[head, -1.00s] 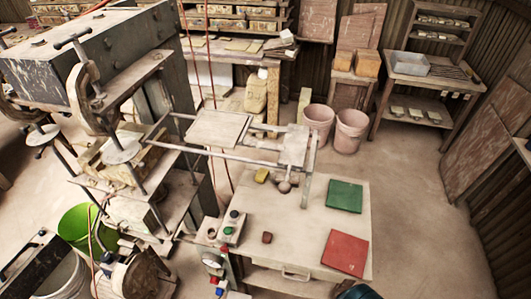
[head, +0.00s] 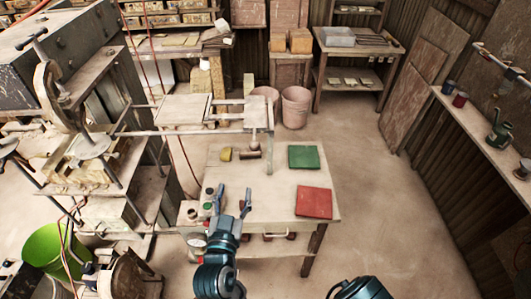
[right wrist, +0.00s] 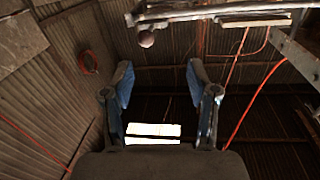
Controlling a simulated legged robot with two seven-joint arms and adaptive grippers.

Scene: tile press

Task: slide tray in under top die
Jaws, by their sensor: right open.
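The tray (head: 186,109) is a pale flat plate lying on two metal rails that run out from the press. A pale end plate (head: 257,114) with a round knob (head: 255,145) below it is at the rails' right end. I cannot tell which part is the top die. My right gripper (head: 233,196) is open and empty, over the table's front left, below the rails. In the right wrist view its fingers (right wrist: 160,72) are spread, with the knob (right wrist: 146,38) beyond them.
The worktable (head: 270,200) holds a green tile (head: 303,157), a red tile (head: 314,202), a yellow block (head: 226,154) and a button box (head: 207,207) near my gripper. A green bucket (head: 48,249) stands at lower left. The floor to the right is clear.

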